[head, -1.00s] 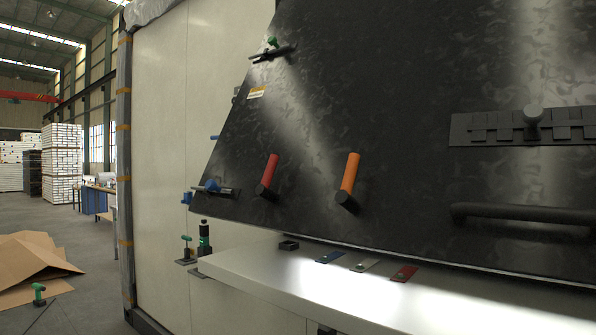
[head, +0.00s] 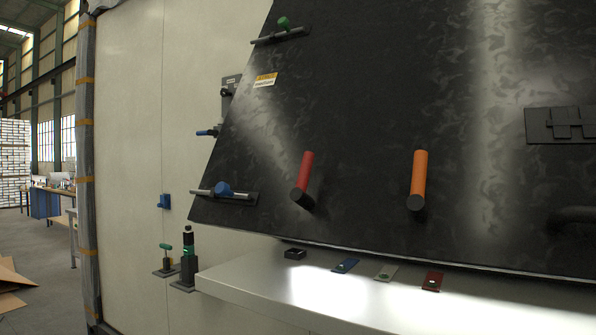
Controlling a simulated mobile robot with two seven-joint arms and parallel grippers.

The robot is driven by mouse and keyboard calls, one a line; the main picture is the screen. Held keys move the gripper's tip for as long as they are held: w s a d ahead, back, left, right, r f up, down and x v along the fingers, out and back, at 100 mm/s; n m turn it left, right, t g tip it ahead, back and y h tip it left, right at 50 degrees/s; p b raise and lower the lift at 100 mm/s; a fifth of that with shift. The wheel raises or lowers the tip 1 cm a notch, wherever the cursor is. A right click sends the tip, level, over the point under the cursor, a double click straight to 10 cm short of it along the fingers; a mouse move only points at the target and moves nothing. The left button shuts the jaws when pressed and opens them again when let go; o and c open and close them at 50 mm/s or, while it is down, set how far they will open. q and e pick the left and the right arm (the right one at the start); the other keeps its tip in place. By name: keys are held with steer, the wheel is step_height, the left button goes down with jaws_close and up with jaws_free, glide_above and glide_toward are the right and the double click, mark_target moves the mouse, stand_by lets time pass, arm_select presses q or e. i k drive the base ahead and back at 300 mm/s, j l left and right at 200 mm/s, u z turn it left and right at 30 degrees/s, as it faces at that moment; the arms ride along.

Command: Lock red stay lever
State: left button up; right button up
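The red stay lever (head: 306,174) is a red cylindrical handle on a dark round base, on the lower left part of the large black panel (head: 370,110). Its handle points up and leans slightly right. An orange lever (head: 419,175) of the same kind stands to its right, nearly upright. Neither of my grippers shows in the head view, and nothing touches the red lever.
Below the panel is a white ledge (head: 330,302) with blue, grey and red tabs (head: 432,281). A blue-knobbed latch (head: 223,190) and a green-knobbed latch (head: 284,27) sit on the panel's left edge. Open floor lies at far left.

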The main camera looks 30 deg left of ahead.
mark_target(299, 195)
steer(key=j+z, duration=0.1)
steer(key=j, duration=1)
steer(key=k+j+z, duration=0.15)
steer(key=j, duration=0.9)
steer(key=i+j, duration=0.05)
